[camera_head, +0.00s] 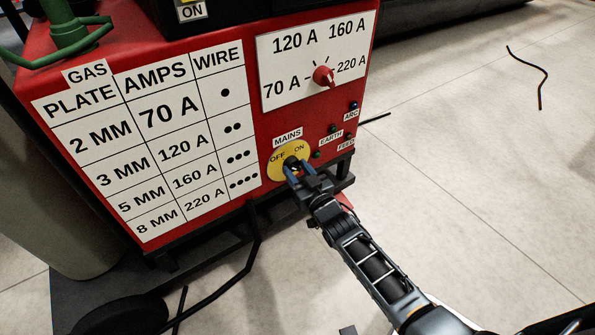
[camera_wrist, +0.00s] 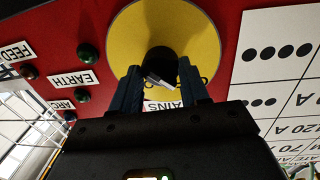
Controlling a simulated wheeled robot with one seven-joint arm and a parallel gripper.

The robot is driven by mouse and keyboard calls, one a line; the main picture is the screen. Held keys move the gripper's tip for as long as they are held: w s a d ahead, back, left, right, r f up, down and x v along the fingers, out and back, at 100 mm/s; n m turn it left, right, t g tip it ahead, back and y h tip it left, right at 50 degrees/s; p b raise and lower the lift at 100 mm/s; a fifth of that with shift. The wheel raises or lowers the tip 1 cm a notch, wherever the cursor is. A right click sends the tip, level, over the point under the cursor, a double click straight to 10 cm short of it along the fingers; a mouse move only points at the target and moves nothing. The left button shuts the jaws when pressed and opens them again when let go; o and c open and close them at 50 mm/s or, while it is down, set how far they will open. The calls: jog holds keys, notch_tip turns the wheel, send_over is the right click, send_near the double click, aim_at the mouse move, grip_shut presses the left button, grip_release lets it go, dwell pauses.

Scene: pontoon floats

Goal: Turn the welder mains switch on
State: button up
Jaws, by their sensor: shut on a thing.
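The welder's mains switch is a dark knob (camera_wrist: 161,60) on a round yellow plate (camera_head: 276,160) marked OFF on the left and ON on the right, low on the red front panel. The yellow plate (camera_wrist: 196,25) also shows in the wrist view, which is upside down. My gripper (camera_head: 291,168) reaches in from the lower right, its two blue-grey fingers on either side of the knob. In the wrist view my gripper (camera_wrist: 160,78) is shut on the knob. The fingers hide much of the knob, so I cannot tell which mark it points to.
Above is a red current dial (camera_head: 323,76) on a white plate. Small lamps marked ARC, EARTH (camera_head: 333,128) and FEED sit right of the switch. A settings chart (camera_head: 150,145) fills the left panel. Dark cables lie below; the floor (camera_head: 450,170) to the right is mostly clear.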

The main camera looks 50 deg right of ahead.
jog(key=c, duration=0.4)
jog(key=shift+m+p, duration=0.3)
jog(key=m+p, duration=0.1)
jog(key=m, duration=0.1)
jog(key=shift+a+r+m+p, duration=0.1)
jog(key=shift+r+m+p, duration=0.1)
jog(key=shift+m+p, duration=0.15)
jog(key=m+y+p, duration=0.1)
jog(key=m+p, duration=0.1)
jog(key=m, duration=0.2)
jog(key=m+p, duration=0.2)
jog(key=m, duration=0.3)
jog(key=shift+y, duration=0.3)
jog(key=shift+d+m+y+p, duration=0.15)
jog(key=shift+m+p, duration=0.4)
jog(key=shift+m, duration=0.6)
jog(key=shift+d+m+y+p, duration=0.15)
jog(key=shift+m+p, duration=0.35)
jog(key=shift+m, duration=0.6)
jog(key=shift+a, duration=0.1)
